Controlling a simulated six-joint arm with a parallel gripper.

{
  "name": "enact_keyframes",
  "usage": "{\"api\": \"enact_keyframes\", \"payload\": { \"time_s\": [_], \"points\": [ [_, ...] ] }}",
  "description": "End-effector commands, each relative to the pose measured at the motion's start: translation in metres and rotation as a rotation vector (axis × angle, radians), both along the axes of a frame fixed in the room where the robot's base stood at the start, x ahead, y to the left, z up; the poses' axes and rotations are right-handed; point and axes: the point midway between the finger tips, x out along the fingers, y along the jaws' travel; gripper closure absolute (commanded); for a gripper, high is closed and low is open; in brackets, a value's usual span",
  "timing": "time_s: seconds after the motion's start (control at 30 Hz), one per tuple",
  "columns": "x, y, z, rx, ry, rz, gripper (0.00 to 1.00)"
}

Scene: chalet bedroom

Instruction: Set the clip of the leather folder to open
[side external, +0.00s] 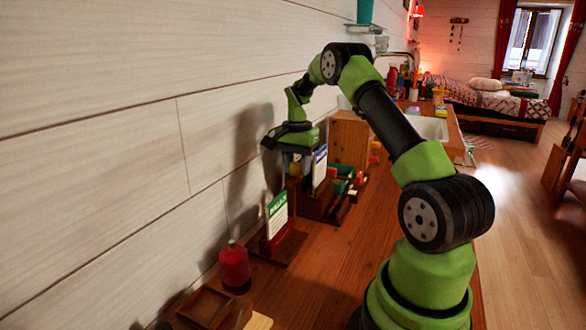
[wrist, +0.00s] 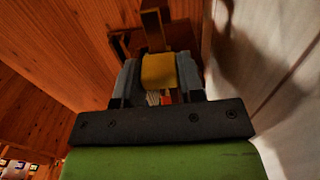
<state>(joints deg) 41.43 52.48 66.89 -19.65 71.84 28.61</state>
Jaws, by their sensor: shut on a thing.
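My gripper (side external: 294,168) points down beside the wall, among brown holders on the wooden counter. In the wrist view its two grey fingers (wrist: 158,80) are shut on a yellow piece (wrist: 159,71). I cannot tell whether this piece is the clip of the leather folder. A brown upright part (wrist: 152,30) stands just beyond it, and a brown frame lies around its foot. The folder cannot be made out for certain in either view. In the side view the fingertips and what they hold are dark and partly hidden by the holders.
A stand with a green-and-white card (side external: 277,215) is nearer the camera, with a red bottle (side external: 234,267) and a wooden tray (side external: 205,307) in front. A blue-and-white card (side external: 319,166) and a wooden box (side external: 349,138) are beside my gripper. The wall (side external: 90,150) is close.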

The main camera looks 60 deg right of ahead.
Motion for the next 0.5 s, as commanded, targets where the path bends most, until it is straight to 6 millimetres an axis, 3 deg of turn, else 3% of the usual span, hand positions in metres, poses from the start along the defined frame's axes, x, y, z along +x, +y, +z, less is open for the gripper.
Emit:
{"api": "enact_keyframes", "payload": {
  "time_s": [0.27,0.3,0.4,0.5],
  "points": [
    [0.0003,-0.0054,0.0013,-0.018,-0.007,0.004,1.00],
    [0.0002,-0.0054,0.0013,-0.018,-0.007,0.003,0.55],
    [0.0001,-0.0047,0.0010,-0.015,-0.006,0.003,0.38],
    [0.0001,-0.0041,0.0008,-0.013,-0.005,0.002,0.38]
  ]
}}
